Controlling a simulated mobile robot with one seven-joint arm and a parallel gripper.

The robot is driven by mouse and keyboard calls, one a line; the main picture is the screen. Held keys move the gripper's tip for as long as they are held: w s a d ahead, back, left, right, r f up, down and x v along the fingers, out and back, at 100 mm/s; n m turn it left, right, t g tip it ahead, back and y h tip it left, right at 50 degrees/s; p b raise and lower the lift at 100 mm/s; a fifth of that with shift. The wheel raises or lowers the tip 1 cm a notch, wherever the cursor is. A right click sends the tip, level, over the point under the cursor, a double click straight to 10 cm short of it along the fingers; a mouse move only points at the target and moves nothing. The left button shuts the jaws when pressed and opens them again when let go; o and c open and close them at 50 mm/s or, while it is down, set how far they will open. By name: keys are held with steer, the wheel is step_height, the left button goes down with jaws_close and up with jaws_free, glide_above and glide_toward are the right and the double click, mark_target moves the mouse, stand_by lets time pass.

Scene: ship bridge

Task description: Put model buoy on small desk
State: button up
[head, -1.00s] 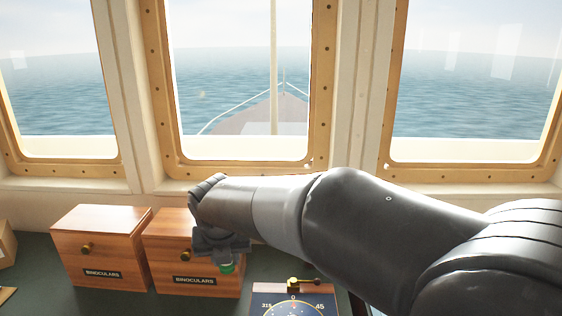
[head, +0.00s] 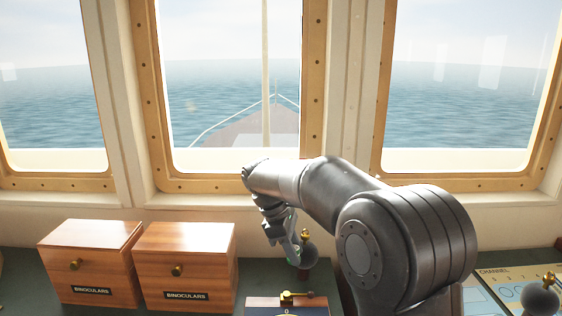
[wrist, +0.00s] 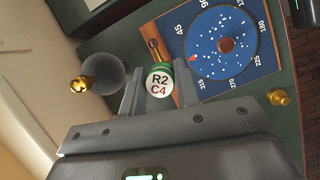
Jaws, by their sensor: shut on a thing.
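My gripper (head: 288,250) points down over the dark green console top (head: 20,275), right of the wooden boxes. In the wrist view its jaws (wrist: 155,92) are shut on a small green piece with a white face marked "R2 C4" (wrist: 159,82). This may be the model buoy; its full shape is hidden. In the head view the green piece (head: 295,259) barely shows between the fingers. I cannot tell which surface is the small desk.
A grey ball with a brass top (head: 307,252) stands close beside my gripper; another (head: 540,298) is at the right. Two wooden binoculars boxes (head: 90,262) (head: 185,265) are at the left. A blue compass-dial panel (wrist: 225,45) lies near the held piece.

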steer(key=w+d+m+g+y, duration=0.2)
steer(key=d+m+g+y, duration=0.1)
steer(key=d+m, duration=0.8)
steer(key=shift+d+m+y, duration=0.4)
steer(key=shift+m+y, duration=0.3)
steer(key=shift+m, duration=1.6)
steer(key=shift+f, duration=0.1)
